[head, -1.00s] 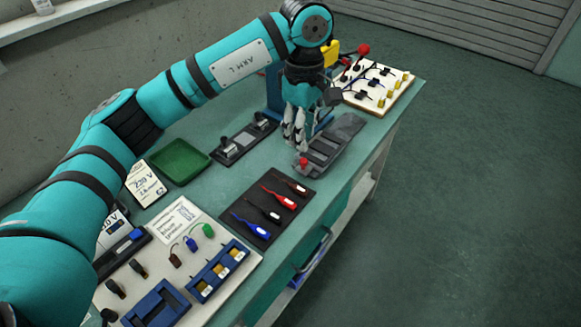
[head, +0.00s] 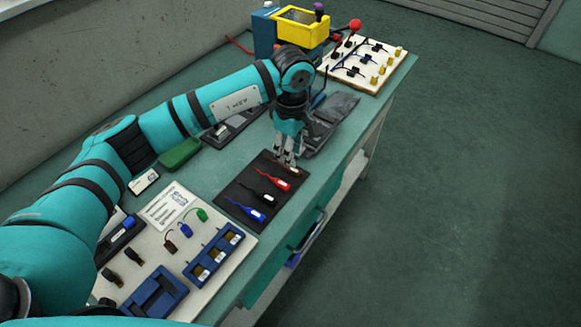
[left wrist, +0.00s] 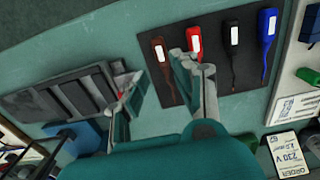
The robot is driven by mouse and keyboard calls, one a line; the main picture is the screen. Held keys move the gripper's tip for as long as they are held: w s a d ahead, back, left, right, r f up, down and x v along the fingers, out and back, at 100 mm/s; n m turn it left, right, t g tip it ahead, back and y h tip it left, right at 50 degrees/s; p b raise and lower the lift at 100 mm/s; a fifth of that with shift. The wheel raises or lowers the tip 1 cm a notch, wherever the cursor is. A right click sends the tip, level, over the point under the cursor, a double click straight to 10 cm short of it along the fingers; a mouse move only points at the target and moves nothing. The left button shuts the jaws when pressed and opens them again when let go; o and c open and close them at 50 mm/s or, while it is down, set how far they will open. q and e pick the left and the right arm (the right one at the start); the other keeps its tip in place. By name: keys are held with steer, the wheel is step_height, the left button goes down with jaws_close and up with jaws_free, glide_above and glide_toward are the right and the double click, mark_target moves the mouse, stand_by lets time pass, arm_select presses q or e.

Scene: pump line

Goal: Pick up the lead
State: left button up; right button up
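My left gripper (head: 287,163) is above the far end of a black mat (head: 236,190), its fingers pointing down. In the left wrist view the gripper (left wrist: 156,78) has its two fingers apart with nothing between the tips. Several slim tools with white labels lie on the mat: red (left wrist: 194,42), black (left wrist: 232,42), blue (left wrist: 267,28) and brown (left wrist: 160,50). The brown one lies closest to the fingers. Short brown, blue and green leads (head: 186,229) lie on a white board (head: 140,240). I cannot tell which lead is meant. My right gripper is out of view.
A grey tray (head: 330,115) stands just beyond the gripper. A yellow-topped device (head: 300,28) and a white board with black clips (head: 350,75) are at the back. A green tray (head: 180,153) and blue holders (head: 214,258) are nearer. Floor lies right of the bench.

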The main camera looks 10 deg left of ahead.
mark_target(291, 168)
arm_select(q)
steer(key=shift+s+a+f+p, duration=0.1)
steer(key=shift+f+p, duration=0.65)
steer(key=shift+f, duration=1.9)
jaws_close()
